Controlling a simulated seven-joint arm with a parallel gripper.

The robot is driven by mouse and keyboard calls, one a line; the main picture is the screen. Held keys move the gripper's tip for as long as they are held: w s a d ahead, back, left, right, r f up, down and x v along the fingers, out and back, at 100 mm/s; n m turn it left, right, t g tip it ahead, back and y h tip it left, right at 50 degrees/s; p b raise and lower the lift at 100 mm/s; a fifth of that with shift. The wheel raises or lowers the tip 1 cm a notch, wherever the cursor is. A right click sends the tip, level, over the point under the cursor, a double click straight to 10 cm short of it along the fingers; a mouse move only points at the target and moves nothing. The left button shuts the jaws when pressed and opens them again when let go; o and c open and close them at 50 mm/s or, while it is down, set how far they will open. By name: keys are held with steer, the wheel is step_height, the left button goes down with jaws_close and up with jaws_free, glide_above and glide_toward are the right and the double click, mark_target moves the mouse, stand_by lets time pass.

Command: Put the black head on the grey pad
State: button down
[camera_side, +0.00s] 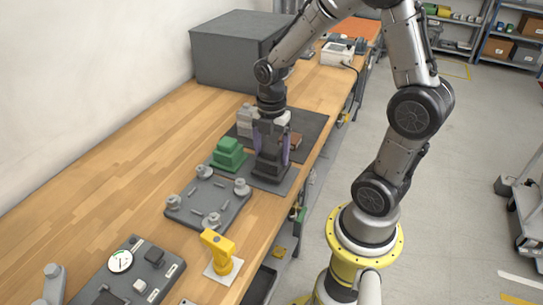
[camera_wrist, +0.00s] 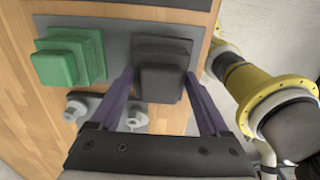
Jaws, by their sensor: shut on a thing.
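The black head (camera_side: 270,170), a dark stepped block, is between the fingers of my gripper (camera_side: 271,156). In the wrist view the black head (camera_wrist: 160,80) also shows between the two purple fingers of my gripper (camera_wrist: 160,76), which are shut on its sides. The head is upright and low over the grey pad (camera_side: 285,186). The pad also shows beside the head in the wrist view (camera_wrist: 117,42). Whether the head's underside touches the pad is hard to tell. The gripper hides part of the head in the side view.
A green stepped block (camera_side: 229,154) stands left of the black head. A grey plate with several round posts (camera_side: 208,203) lies in front, and a yellow part (camera_side: 217,250) stands nearer. A large grey box (camera_side: 235,55) is at the back. The table's right edge is close.

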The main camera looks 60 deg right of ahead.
steer(key=shift+f, duration=0.75)
steer(key=shift+f, duration=0.1)
jaws_free()
steer(key=shift+f, duration=0.1)
